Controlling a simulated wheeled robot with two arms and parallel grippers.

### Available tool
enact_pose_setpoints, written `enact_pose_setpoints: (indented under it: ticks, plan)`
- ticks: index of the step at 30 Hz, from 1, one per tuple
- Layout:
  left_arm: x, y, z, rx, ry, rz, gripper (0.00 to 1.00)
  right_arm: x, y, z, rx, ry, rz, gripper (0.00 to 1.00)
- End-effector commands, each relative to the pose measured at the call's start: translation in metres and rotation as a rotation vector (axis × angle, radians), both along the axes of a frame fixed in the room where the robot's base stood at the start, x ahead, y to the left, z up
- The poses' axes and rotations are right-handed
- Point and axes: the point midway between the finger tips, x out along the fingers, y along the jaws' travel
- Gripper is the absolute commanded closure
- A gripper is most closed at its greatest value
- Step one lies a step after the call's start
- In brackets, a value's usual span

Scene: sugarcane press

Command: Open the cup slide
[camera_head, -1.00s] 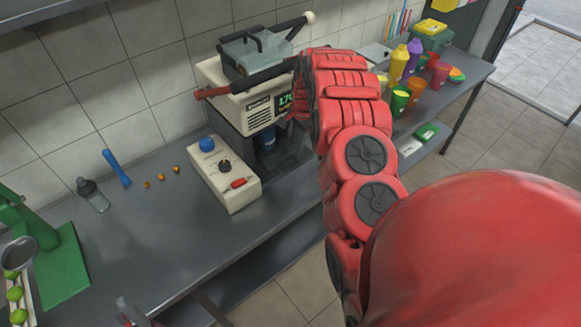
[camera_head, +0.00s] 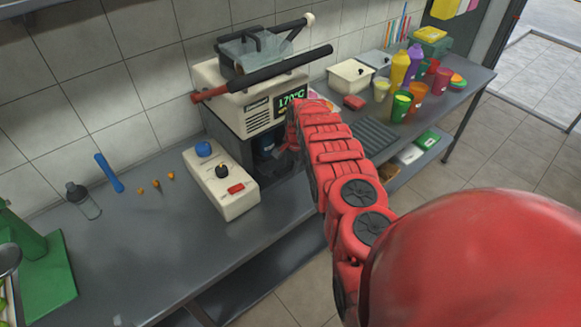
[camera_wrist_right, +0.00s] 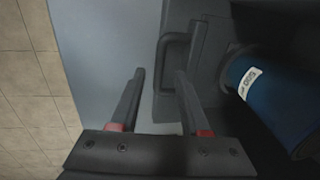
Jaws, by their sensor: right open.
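The cup slide has a dark bar handle (camera_wrist_right: 168,65) on a dark block in the right wrist view. A dark blue cup (camera_wrist_right: 262,92) with a white label lies to its right there. In the head view the cup (camera_head: 264,147) is in the opening under the press's front, partly dark. My right gripper (camera_wrist_right: 160,73) is open, with one finger on each side of the handle's near end. Contact and depth cannot be told. In the head view my red right arm hides its fingers. My left gripper is not clearly seen.
The press (camera_head: 250,100) has a lit green display. A control box (camera_head: 222,182) with blue and black knobs and a red switch stands to its left. A ridged dark tray (camera_head: 366,136), cups and bottles (camera_head: 408,68) stand right of my arm.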

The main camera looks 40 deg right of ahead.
Motion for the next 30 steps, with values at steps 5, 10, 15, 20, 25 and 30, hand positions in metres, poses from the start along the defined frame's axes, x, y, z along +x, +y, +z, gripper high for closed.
enact_pose_setpoints:
  ticks: [5,10,15,20,25,30]
  plan:
    - [0.0,0.0,-0.0001,0.0,0.0,0.0,0.0,0.0004,0.0007,-0.0069,0.001,0.0,0.0,0.54]
    - [0.0,0.0,-0.0001,0.0,0.0,0.0,0.0,0.0003,0.0012,-0.0091,0.001,0.001,0.0,0.54]
    - [-0.0001,0.0,-0.0001,0.0,0.0,0.0,0.0,0.0004,0.0012,-0.0089,0.001,0.0,0.0,0.54]
    - [0.0001,0.0,-0.0002,0.0,0.0,0.0,0.0,0.0004,0.0012,-0.0087,0.001,0.0,0.0,0.76]
    - [0.0,0.0,-0.0001,0.0,0.0,0.0,0.0,0.0004,0.0013,-0.0086,0.001,0.0,0.0,1.0]
    - [0.0,0.0,-0.0001,0.0,0.0,0.0,0.0,0.0004,0.0013,-0.0087,0.001,0.001,0.0,1.0]
